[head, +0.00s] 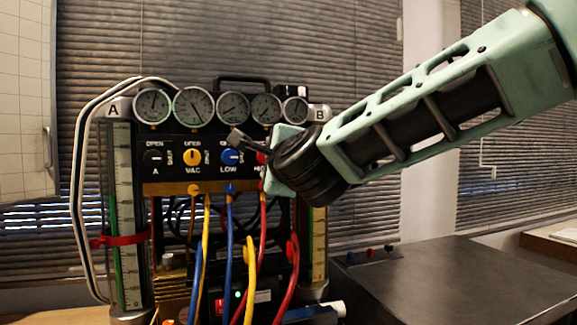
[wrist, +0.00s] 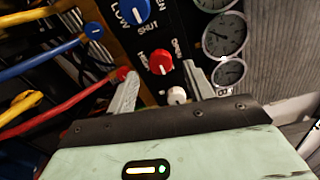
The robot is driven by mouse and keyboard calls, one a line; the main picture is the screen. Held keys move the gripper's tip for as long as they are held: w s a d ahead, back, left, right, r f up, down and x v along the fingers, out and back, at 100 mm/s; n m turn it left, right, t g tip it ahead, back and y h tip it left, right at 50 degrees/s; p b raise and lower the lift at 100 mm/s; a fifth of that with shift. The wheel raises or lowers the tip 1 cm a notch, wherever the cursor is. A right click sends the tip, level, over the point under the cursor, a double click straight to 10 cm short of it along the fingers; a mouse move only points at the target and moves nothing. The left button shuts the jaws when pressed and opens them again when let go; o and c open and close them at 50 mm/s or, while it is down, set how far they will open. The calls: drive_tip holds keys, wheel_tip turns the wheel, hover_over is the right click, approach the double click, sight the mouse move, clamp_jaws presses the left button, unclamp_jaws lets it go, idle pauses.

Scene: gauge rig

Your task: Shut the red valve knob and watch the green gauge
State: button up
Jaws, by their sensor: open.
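The red valve knob (wrist: 160,66) sits on the black panel in the wrist view, beside the word OPEN. In the head view my gripper hides most of it. My gripper (wrist: 162,88) is open, with its two pale fingers apart near the knob, one to each side. I cannot tell whether either finger touches it. My gripper (head: 253,145) also shows at the panel's right side in the head view. Several round white-faced gauges, such as the large one (head: 193,106), line the panel's top.
A yellow knob (head: 192,157) and a blue knob (head: 230,157) stand left of my gripper. A white knob (wrist: 177,95) lies close to the fingers. Yellow, blue and red hoses hang below the panel. A dark tabletop (head: 460,285) is mostly clear at right.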

drive_tip(key=b+v, duration=0.1)
drive_tip(key=v, duration=1.2)
drive_tip(key=shift+s, duration=0.2)
drive_tip(key=s+a+f+n+g+y+p, duration=0.1)
drive_tip(key=s+f+n+g+p, duration=0.2)
drive_tip(key=s+f+n+g, duration=0.35)
drive_tip(key=s+f+n+g+y+p, duration=0.1)
drive_tip(key=s+f+n+g+p, duration=0.25)
drive_tip(key=f+n, duration=0.55)
drive_tip(key=s+d+f+n+g+h+p, duration=0.3)
drive_tip(key=s+d+f+n+g+h, duration=0.3)
drive_tip(key=s+d, duration=0.6)
wheel_tip(320, 180, down, 2)
drive_tip(key=n+g, duration=0.1)
drive_tip(key=n, duration=0.2)
drive_tip(key=shift+s+d, duration=0.15)
drive_tip(key=shift+d, duration=0.15)
